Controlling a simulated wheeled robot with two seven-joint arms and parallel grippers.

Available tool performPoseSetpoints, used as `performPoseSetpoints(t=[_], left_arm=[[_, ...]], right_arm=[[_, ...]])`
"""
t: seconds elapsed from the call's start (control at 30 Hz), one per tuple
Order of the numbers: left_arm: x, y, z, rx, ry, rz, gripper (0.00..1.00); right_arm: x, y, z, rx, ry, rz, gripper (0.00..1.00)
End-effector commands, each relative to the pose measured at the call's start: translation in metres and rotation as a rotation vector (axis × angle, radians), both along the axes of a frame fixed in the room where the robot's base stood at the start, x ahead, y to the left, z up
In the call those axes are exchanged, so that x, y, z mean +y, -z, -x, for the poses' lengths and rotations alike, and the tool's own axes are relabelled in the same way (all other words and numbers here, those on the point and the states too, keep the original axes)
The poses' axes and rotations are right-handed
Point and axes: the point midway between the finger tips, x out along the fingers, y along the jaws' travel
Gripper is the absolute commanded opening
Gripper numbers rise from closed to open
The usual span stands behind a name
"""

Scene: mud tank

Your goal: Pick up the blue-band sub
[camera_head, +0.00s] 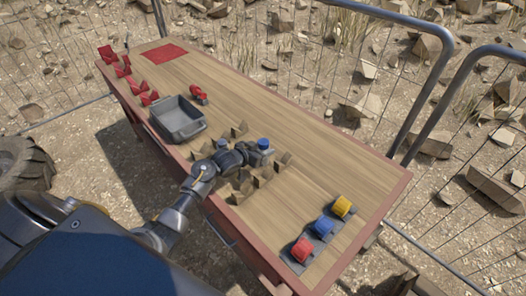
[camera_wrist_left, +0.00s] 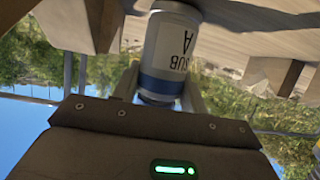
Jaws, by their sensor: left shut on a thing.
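The blue-band sub (camera_wrist_left: 168,45) is a white cylinder with a blue band and the label "SUB A", close up in the left wrist view. My left gripper (camera_wrist_left: 158,88) is shut on it, one finger on each side of the blue band. In the head view my left gripper (camera_head: 257,152) is over the middle of the wooden table (camera_head: 310,140), with a blue top (camera_head: 263,143) at its tip. Another small blue piece (camera_head: 222,143) shows beside my wrist; I cannot tell what it is. The sub's lower part is hidden in the head view. My right gripper is not in view.
Several brown wedge-like blocks (camera_head: 240,129) stand around my gripper. A grey tray (camera_head: 178,118) and red pieces (camera_head: 149,98) are to the left. The table's far right is bare.

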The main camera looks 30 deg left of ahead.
Motion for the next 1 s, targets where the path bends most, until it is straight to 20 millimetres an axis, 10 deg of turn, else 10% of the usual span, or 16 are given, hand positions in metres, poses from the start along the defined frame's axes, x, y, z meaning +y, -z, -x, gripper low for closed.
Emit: performPoseSetpoints(t=[0.27, 0.57, 1.0], left_arm=[[0.0, -0.032, 0.0, -0.01, 0.002, -0.005, 0.08], [-0.021, -0.094, 0.048, -0.008, 0.002, -0.004, 0.08], [-0.052, -0.125, 0.119, -0.003, 0.001, -0.001, 0.08]], right_arm=[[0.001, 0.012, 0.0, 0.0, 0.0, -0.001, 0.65], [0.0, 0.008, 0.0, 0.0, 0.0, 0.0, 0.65], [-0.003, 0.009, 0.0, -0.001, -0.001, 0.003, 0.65]])
